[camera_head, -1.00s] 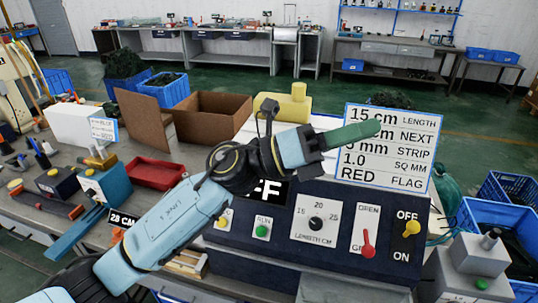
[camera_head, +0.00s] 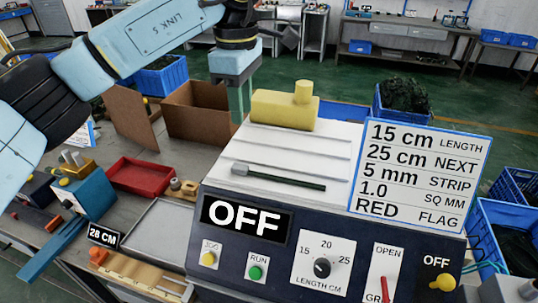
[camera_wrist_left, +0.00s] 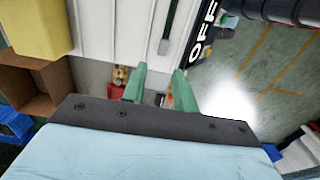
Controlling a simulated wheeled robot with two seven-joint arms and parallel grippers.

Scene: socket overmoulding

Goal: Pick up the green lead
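The green lead (camera_head: 279,178), a thin dark green rod with a grey end, lies on the white sloping top of the machine, above the OFF display. In the left wrist view the lead (camera_wrist_left: 170,22) lies beyond the fingertips, its grey end towards them. My left gripper (camera_head: 239,108) hangs fingers down by the machine's left back edge, left of the yellow block and apart from the lead. In the left wrist view its two green fingers (camera_wrist_left: 158,86) stand apart with nothing between them. My right gripper is in neither view.
The yellow block (camera_head: 285,109) stands at the back of the machine top. A sign card (camera_head: 421,176) stands at its right. The control panel (camera_head: 300,235) faces front. A cardboard box (camera_head: 197,120), a red tray (camera_head: 140,176) and a teal-blue device (camera_head: 92,192) lie to the left.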

